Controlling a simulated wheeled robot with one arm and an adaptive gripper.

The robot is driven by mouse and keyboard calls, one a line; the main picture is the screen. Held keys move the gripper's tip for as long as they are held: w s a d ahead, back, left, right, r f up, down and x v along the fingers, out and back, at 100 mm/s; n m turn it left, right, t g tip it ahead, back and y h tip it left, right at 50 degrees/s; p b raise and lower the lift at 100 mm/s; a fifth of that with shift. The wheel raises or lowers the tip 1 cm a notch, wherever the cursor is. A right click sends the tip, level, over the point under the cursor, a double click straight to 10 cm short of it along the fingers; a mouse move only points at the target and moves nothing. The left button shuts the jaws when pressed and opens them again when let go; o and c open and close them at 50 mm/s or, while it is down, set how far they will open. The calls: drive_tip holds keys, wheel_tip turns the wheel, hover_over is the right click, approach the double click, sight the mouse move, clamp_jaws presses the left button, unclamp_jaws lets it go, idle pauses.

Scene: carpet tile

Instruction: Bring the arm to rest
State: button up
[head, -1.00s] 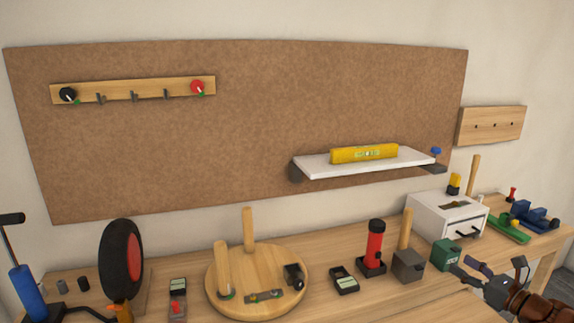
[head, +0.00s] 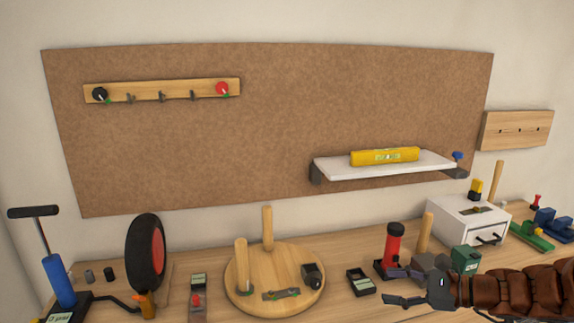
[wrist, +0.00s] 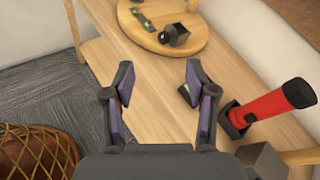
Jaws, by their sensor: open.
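My gripper (head: 402,287) reaches in from the right over the bench, in front of the red flashlight and the grey block. The round wooden board (wrist: 190,45) is beyond the fingertips. My brown arm covers the front right part of the bench in the head view.
A shelf (head: 335,168) holds a yellow level (head: 385,156).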

drive_tip(key=s+a+n+g+h, duration=0.3)
drive_tip(key=s+a+n+g, duration=0.6)
drive_tip(key=s+a, duration=0.55)
drive_tip(key=s+d+n+h+p, duration=0.1)
drive_tip(key=s+d+n+h, duration=0.3)
drive_tip(key=s, duration=0.5)
drive_tip(key=s+d+f+n+h, duration=0.1)
drive_tip(key=s+d+n+h, duration=0.3)
drive_tip(key=s+n, duration=0.3)
drive_tip(key=shift+s+d+f+h+p, duration=0.25)
drive_tip(key=shift+s+h+p, duration=0.15)
drive_tip(key=shift+s+h, duration=0.4)
